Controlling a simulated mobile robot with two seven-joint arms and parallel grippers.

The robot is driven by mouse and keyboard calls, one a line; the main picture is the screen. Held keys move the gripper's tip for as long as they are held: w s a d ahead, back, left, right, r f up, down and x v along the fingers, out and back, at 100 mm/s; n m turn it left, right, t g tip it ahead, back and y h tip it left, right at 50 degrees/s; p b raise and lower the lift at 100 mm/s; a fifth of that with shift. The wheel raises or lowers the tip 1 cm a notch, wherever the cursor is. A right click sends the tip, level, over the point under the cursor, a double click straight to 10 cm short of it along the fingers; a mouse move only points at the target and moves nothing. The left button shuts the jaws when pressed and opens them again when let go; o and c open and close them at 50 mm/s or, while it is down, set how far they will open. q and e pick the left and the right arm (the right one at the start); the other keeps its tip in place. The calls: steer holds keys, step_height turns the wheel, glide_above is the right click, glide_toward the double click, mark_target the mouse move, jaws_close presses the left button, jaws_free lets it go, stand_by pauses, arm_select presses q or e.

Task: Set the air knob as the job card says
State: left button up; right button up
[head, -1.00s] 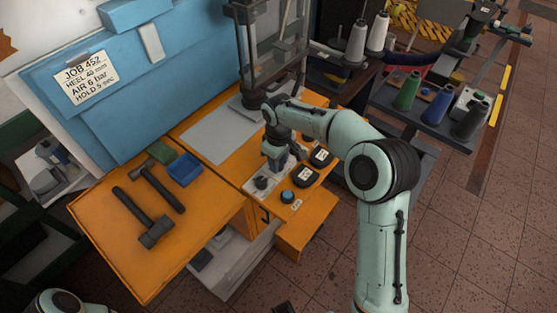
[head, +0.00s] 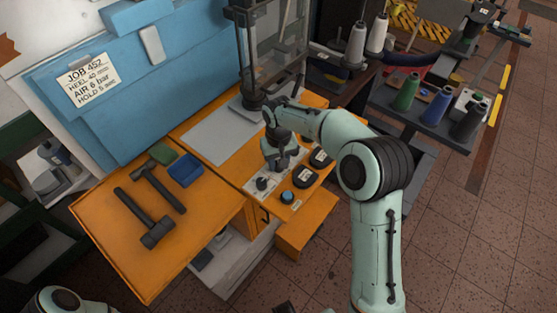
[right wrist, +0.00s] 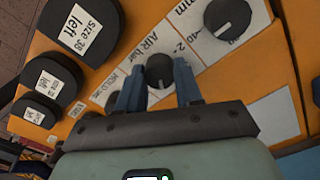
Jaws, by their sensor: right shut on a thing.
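The job card (head: 93,82) on the blue panel reads JOB 452, HEEL 40 mm, AIR 6 bar, HOLD 5 sec. The black air knob (right wrist: 160,70) sits on a white plate marked AIR bar, with a small white mark on the side towards my gripper. My right gripper (right wrist: 158,84) has its blue fingers shut on either side of this knob; it also shows over the control strip in the head view (head: 279,166). The scale around the knob is partly hidden by the fingers. My left gripper is out of view.
The heel knob (right wrist: 227,18) stands beside the air knob. A blue button (head: 287,197) is at the bench's front.

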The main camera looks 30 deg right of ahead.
steer(key=m, duration=0.5)
steer(key=shift+m+p, duration=0.3)
steer(key=shift+p, duration=0.05)
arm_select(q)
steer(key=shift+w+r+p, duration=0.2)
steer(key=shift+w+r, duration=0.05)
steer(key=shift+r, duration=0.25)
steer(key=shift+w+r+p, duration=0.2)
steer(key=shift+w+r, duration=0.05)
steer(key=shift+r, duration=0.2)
arm_select(e)
steer(key=m, duration=0.5)
steer(key=shift+m, duration=0.3)
steer(key=o, duration=1)
steer(key=shift+o, duration=0.2)
steer(key=shift+r, duration=0.1)
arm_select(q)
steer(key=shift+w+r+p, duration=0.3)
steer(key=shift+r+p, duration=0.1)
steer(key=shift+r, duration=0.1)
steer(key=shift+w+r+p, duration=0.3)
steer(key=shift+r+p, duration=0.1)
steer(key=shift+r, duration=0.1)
arm_select(e)
step_height(320, 180, up, 13)
